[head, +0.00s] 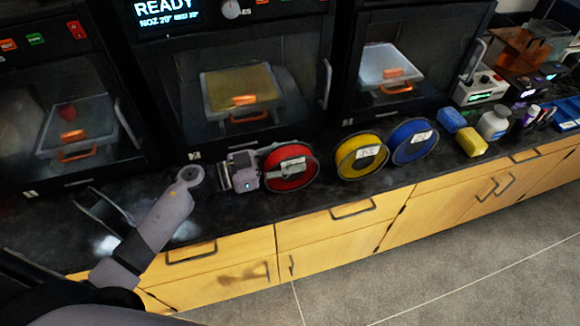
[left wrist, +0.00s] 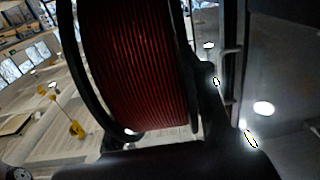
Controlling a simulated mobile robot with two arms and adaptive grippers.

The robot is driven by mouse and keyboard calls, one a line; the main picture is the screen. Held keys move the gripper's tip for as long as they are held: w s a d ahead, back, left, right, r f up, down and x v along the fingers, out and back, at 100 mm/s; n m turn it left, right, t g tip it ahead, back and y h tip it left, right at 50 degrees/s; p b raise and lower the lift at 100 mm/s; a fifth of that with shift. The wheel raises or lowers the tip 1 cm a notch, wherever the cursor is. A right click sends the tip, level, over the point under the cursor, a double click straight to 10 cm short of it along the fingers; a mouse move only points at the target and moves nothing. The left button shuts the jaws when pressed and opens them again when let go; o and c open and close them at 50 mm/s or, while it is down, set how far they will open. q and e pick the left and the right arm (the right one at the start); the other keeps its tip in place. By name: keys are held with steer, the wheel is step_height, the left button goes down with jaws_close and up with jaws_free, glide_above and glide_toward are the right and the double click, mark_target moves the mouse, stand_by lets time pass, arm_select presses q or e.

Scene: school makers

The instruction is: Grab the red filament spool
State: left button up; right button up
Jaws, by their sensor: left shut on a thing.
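The red filament spool (head: 290,176) stands upright on the black counter in the head view, its round face toward me. My left gripper (head: 268,168) reaches it from the left and is shut on it. In the left wrist view the spool's dark red windings (left wrist: 135,65) and black rims fill the middle, close to the camera. My left gripper's dark fingers (left wrist: 200,125) show around its lower part, partly hidden by the spool. Whether the spool still touches the counter is hard to tell. My right gripper is not in view.
A yellow spool (head: 360,157) and a blue spool (head: 413,141) stand just right of the red one. 3D printers (head: 240,95) line the back of the black counter (head: 240,210). Yellow and blue blocks and a white jar (head: 494,122) are farther right. The counter's front edge lies close.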

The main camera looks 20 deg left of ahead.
arm_select(q)
steer(key=c, duration=0.5)
jaws_close()
steer(key=shift+r, duration=0.1)
